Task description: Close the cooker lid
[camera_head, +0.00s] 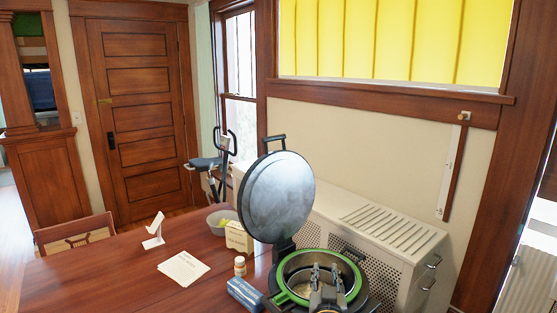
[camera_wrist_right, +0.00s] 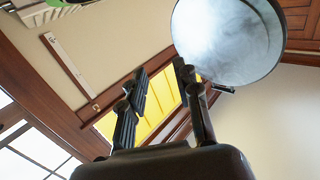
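The cooker (camera_head: 350,262) stands on the table, with a green rim around its open pot and something pale inside. Its round grey lid (camera_head: 278,197) stands raised, nearly upright, on the left back side, with a dark handle (camera_head: 274,138) at its top. In the right wrist view the lid (camera_wrist_right: 230,40) is at the upper right, its handle (camera_wrist_right: 222,88) just below. My right gripper (camera_head: 326,274) shows in front of the pot opening. Its fingers, also in the wrist view (camera_wrist_right: 160,72), are apart with nothing between them, and do not touch the lid. My left gripper is not in view.
On the wooden table (camera_head: 110,265) are papers (camera_head: 183,268), a white stand (camera_head: 154,232), a bowl (camera_head: 222,218), a cream box (camera_head: 239,238), a small bottle (camera_head: 240,266) and a blue box (camera_head: 245,294) close to the cooker. A perforated white cabinet (camera_head: 385,222) stands behind.

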